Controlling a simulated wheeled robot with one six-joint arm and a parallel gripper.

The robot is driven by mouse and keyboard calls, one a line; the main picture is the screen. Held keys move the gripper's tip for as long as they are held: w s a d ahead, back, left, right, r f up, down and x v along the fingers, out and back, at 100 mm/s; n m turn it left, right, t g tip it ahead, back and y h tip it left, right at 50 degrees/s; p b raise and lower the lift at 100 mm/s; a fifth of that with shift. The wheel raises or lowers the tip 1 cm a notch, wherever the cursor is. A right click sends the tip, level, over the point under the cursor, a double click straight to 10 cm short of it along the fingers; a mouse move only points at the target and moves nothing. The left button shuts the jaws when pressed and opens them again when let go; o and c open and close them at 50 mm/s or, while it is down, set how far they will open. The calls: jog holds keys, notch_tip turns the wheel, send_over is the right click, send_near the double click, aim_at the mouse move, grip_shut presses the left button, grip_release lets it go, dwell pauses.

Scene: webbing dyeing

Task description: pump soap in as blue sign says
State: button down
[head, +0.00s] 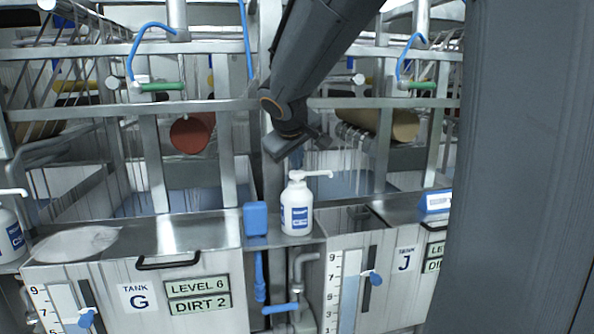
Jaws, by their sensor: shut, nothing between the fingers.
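A white pump bottle (297,212) with a blue label stands upright on the metal ledge between tank G and tank J. Its white nozzle points right. My gripper (296,150) is shut and empty, a little above the pump head and apart from it. A blue sign (437,201) stands on top of tank J at the right; its writing is too small to read and my own grey body part cuts off its right side. Tank G (138,297) has plates reading LEVEL 6 and DIRT 2. Tank J (405,261) has similar plates, mostly hidden.
A blue block (255,218) stands just left of the bottle. Another white bottle (10,238) is at the far left edge. A pale round item (75,243) lies on tank G's top. Metal rails (210,106) and rollers stand behind the ledge.

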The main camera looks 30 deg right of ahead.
jog(key=shift+f, duration=0.35)
jog(key=shift+r, duration=0.1)
dwell(0.4)
jog(key=shift+r+p, duration=0.8)
jog(key=shift+r, duration=0.5)
jog(key=shift+r, duration=0.1)
notch_tip(320, 180, up, 5)
jog(key=p, duration=0.3)
jog(key=shift+p, duration=0.35)
